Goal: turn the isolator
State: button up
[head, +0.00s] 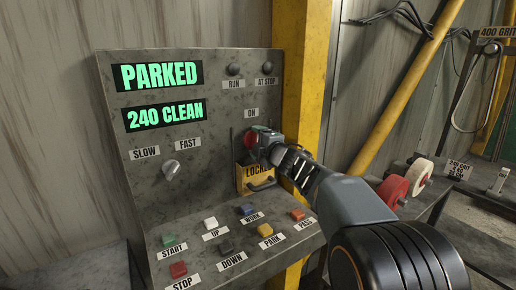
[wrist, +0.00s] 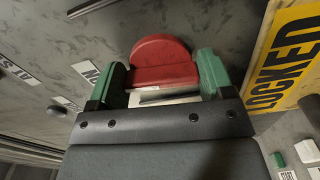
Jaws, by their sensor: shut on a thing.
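The isolator is a red rotary knob (wrist: 158,62) on the grey control panel (head: 118,110), below the ON label (head: 252,113). In the wrist view it sits between the two green fingertips of my gripper (wrist: 163,85), which is shut on it. In the head view my gripper (head: 262,140) covers most of the knob, and only a little red shows. A yellow LOCKED plate (wrist: 285,58) is right beside the knob; in the head view it hangs just below (head: 244,178). The knob's exact pointing direction is hard to tell.
The panel's displays read PARKED (head: 160,75) and 240 CLEAN (head: 165,115). A slow/fast switch (head: 171,169) and several coloured push buttons (head: 178,269) are left and below. A yellow post (head: 302,60) stands behind the panel. Red and white wheels (head: 393,191) are at right.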

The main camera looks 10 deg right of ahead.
jog(key=shift+n+b, duration=0.3)
jog(key=shift+n, duration=0.4)
jog(key=o, duration=0.9)
jog(key=v, duration=1.3)
jog(key=shift+s+d, duration=0.1)
jog(key=shift+s, duration=0.25)
jog(key=shift+d, duration=0.1)
